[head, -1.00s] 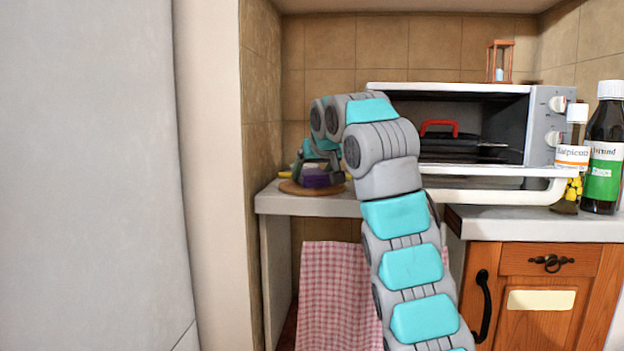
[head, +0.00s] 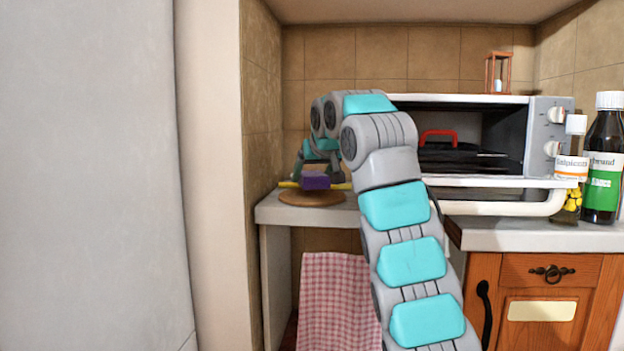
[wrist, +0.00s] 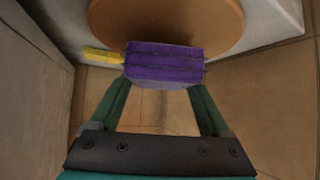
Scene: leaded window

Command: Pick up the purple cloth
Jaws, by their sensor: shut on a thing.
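The purple cloth (head: 315,181) is a small folded block, seen just above a round wooden board in the head view. In the wrist view the purple cloth (wrist: 165,63) sits between the fingertips of my gripper (wrist: 160,88). My gripper (head: 318,172) is shut on it and holds it a little above the board. The fingertips are partly hidden behind the cloth in the head view.
The round wooden board (head: 312,199) lies on the left counter (head: 275,211). A checked towel (head: 335,300) hangs below.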

